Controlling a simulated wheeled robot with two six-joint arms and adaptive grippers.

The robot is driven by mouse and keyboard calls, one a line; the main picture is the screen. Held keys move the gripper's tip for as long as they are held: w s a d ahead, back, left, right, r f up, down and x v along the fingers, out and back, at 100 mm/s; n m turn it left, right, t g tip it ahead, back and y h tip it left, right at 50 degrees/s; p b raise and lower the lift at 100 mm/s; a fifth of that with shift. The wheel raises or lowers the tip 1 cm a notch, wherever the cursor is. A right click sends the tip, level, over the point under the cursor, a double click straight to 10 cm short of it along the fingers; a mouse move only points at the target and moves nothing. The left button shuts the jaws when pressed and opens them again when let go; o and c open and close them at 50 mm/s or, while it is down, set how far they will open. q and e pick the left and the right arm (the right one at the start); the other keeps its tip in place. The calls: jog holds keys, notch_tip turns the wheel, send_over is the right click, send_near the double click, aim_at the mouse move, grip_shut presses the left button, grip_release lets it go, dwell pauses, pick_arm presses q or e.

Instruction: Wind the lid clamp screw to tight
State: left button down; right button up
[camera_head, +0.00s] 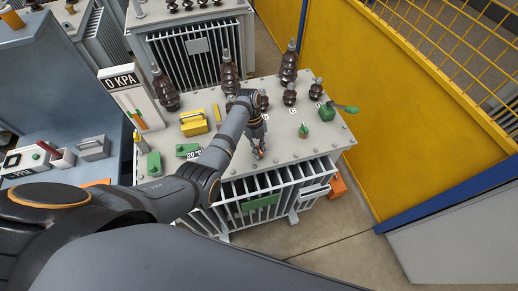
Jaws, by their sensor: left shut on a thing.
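The grey transformer lid (315,142) lies flat, with bolts along its rim. My left arm reaches in from the left, over the lid's front part. My left gripper (258,150) points down near the lid's front edge and is shut on the lid clamp screw. The screw is small and mostly hidden by the fingers, so I cannot tell how far it is wound. My right gripper is not in view.
Brown bushings (229,73) stand along the lid's back. A yellow block (193,123) and a green valve (328,112) stand on the lid. A gauge panel reading 0 KPA (130,98) is at left. A yellow wall (390,90) bounds the right. Floor is clear in front.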

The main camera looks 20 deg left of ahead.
pick_arm(q)
jog(key=m+g+y, duration=0.1)
jog(key=m, duration=0.3)
jog(key=shift+m, duration=0.4)
jog(key=c, duration=1.3)
grip_release()
jog(key=shift+c, duration=0.2)
jog(key=v, duration=0.7)
jog(key=shift+r, duration=0.25)
jog(key=shift+w, duration=0.1)
jog(key=shift+c, duration=0.5)
